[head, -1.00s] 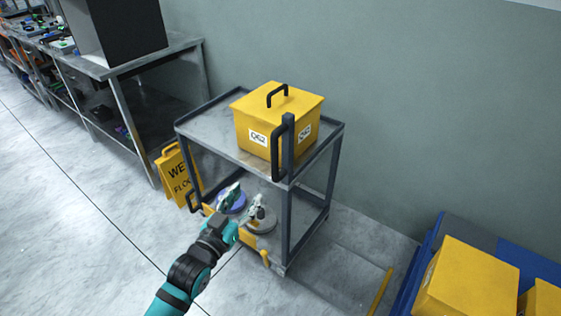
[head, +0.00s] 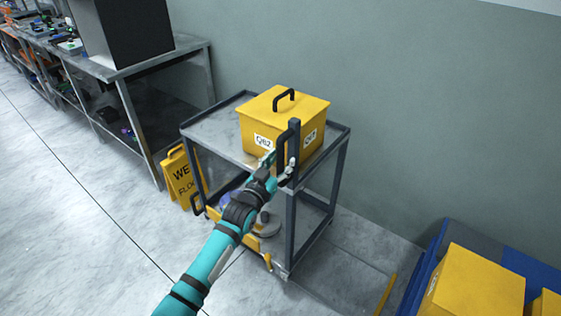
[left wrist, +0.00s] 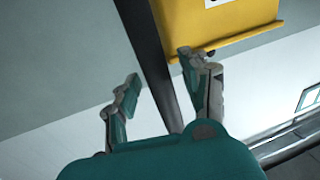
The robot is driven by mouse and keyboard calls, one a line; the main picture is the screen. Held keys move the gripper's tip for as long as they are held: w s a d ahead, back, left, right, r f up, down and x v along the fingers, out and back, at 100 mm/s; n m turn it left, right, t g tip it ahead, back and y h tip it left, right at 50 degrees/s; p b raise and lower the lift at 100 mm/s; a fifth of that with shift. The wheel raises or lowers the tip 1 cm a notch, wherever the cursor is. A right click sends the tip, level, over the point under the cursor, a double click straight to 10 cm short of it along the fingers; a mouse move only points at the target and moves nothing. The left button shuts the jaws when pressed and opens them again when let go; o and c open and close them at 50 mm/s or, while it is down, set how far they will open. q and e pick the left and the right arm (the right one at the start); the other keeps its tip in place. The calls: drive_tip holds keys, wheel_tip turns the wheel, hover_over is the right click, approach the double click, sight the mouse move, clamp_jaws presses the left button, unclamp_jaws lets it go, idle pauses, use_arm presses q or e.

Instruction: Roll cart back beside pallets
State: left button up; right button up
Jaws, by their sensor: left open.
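A grey metal cart (head: 212,132) with two shelves stands near the wall in the head view. A lidded yellow box (head: 262,122) labelled Q62 sits on its top shelf. A dark upright handle (head: 294,136) rises at the cart's near corner. My left gripper (head: 279,164) is open at the lower part of this handle. In the left wrist view a dark bar (left wrist: 150,45) runs between the spread fingers of my left gripper (left wrist: 159,68), with clear space beside it. Blue pallets (head: 487,240) bearing yellow boxes (head: 470,288) are at the lower right. My right gripper is out of view.
A yellow wet-floor sign (head: 181,178) stands against the cart's left side. A metal workbench (head: 122,68) with a black box is at upper left. A yellow floor strip (head: 386,295) lies between cart and pallets. The floor (head: 75,240) at left is clear.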

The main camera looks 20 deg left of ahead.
use_arm(q)
drive_tip(key=shift+w, duration=0.2)
drive_tip(key=shift+c, duration=0.3)
clamp_jaws()
drive_tip(key=shift+w+d+f, duration=0.1)
drive_tip(key=shift+f, duration=0.15)
